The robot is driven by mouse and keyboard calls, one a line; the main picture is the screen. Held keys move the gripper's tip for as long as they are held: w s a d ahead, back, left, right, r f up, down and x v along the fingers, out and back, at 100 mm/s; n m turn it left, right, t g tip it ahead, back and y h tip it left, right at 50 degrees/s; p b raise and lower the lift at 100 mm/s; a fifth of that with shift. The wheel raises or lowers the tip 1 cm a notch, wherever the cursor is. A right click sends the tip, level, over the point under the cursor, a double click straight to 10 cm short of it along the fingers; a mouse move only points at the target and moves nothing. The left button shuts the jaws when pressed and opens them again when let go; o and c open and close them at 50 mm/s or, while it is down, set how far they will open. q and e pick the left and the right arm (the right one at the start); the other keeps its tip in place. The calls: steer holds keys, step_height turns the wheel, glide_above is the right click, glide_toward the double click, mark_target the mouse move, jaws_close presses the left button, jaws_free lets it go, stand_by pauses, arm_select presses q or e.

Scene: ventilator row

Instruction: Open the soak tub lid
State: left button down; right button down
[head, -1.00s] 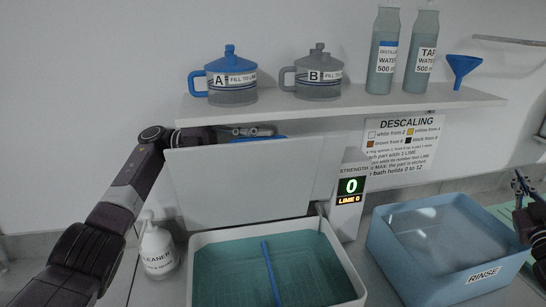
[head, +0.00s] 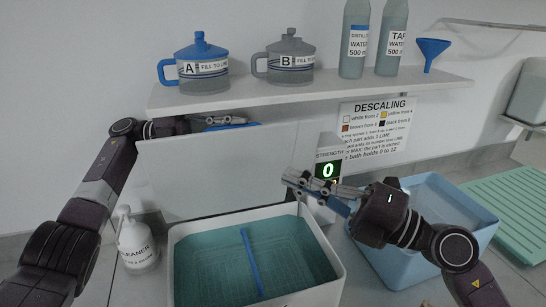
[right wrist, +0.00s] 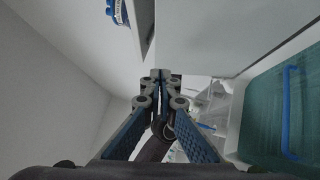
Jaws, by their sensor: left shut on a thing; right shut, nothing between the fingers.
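The soak tub (head: 335,268) is white, with teal liquid and a blue bar (head: 251,262) across it. Its pale grey lid (head: 215,172) stands upright at the tub's back edge, so the tub is open. My left gripper (head: 222,122) is at the lid's top edge, partly hidden behind it, shut on a blue part (head: 238,126) that looks like the lid's handle. My right gripper (head: 288,178) is shut and empty, above the tub's back right corner, in front of the strength display (head: 328,171). Its closed fingers also show in the right wrist view (right wrist: 160,75).
A shelf (head: 300,96) just above the lid carries blue jug A (head: 198,68), grey jug B (head: 287,60), two water bottles (head: 355,40) and a blue funnel (head: 430,50). A cleaner bottle (head: 136,242) stands left of the tub. The blue rinse bin (head: 460,205) and green rack (head: 515,200) are right.

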mark_target(241, 134)
steer(key=x, duration=0.3)
steer(key=w+x, duration=0.1)
steer(key=x, duration=0.3)
steer(key=w+d+x, duration=0.1)
steer(key=x, duration=0.3)
steer(key=shift+a+r, duration=0.15)
steer(key=shift+r, duration=0.05)
steer(key=shift+w+a+r, duration=0.15)
steer(key=shift+w, duration=0.4)
steer(key=shift+w+a+r, duration=0.1)
steer(key=shift+w+r, duration=0.1)
steer(key=shift+w, duration=0.15)
arm_select(q)
steer(key=shift+d+f, duration=0.15)
steer(key=shift+d, duration=0.15)
arm_select(e)
steer(key=shift+w+r, duration=0.1)
steer(key=shift+w, duration=0.5)
arm_select(q)
steer(key=c, duration=2.3)
jaws_free()
steer(key=shift+a, duration=0.1)
arm_select(e)
steer(key=shift+a, duration=0.1)
